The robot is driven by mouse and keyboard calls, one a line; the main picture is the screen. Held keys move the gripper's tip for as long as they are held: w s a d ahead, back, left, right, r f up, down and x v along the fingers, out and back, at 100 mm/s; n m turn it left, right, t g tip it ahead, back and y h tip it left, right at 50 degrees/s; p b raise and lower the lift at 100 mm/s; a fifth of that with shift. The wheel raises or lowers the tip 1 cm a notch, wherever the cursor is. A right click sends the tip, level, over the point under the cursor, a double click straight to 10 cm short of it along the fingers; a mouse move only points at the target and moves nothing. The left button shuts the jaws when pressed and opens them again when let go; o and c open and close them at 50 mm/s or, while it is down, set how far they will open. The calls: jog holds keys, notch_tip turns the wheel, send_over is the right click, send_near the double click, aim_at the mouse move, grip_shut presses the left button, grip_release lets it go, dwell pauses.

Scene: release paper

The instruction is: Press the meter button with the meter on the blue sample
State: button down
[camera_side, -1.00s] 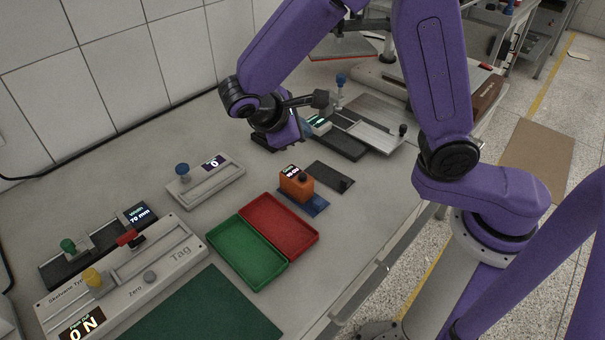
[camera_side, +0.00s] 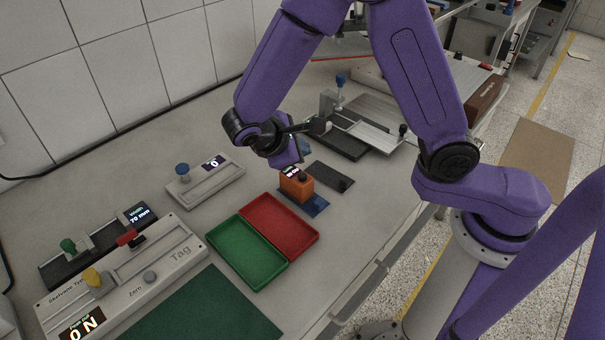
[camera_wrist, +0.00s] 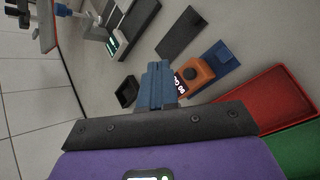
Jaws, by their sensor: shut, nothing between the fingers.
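The orange meter (camera_side: 296,187) stands on the blue sample (camera_side: 318,207), which sticks out beyond it at the near right. The meter has a small lit display and a dark round button (camera_side: 303,177) on top. In the wrist view the meter (camera_wrist: 203,78) and the blue sample (camera_wrist: 224,57) lie just right of my fingers. My gripper (camera_wrist: 157,68) has its blue fingers shut and empty, apart from the meter. In the side view my purple hand is above and just behind the meter; its fingertips are hard to make out there.
A dark sample strip (camera_side: 328,177) lies beside the blue one. Red (camera_side: 283,226) and green (camera_side: 245,256) trays are in front. A grey device with a blue knob (camera_side: 205,180) stands left. A dark slide device (camera_side: 345,140) stands behind. A small black box (camera_wrist: 127,91) lies left of my fingers.

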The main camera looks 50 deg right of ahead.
aim_at(300, 182)
jog(key=shift+f, duration=2)
jog(key=shift+f, duration=0.1)
dwell(0.5)
jog(key=shift+f, duration=0.3)
jog(key=shift+f, duration=0.5)
dwell(0.9)
jog(key=shift+r, duration=0.95)
notch_tip(300, 182, up, 5)
dwell(0.7)
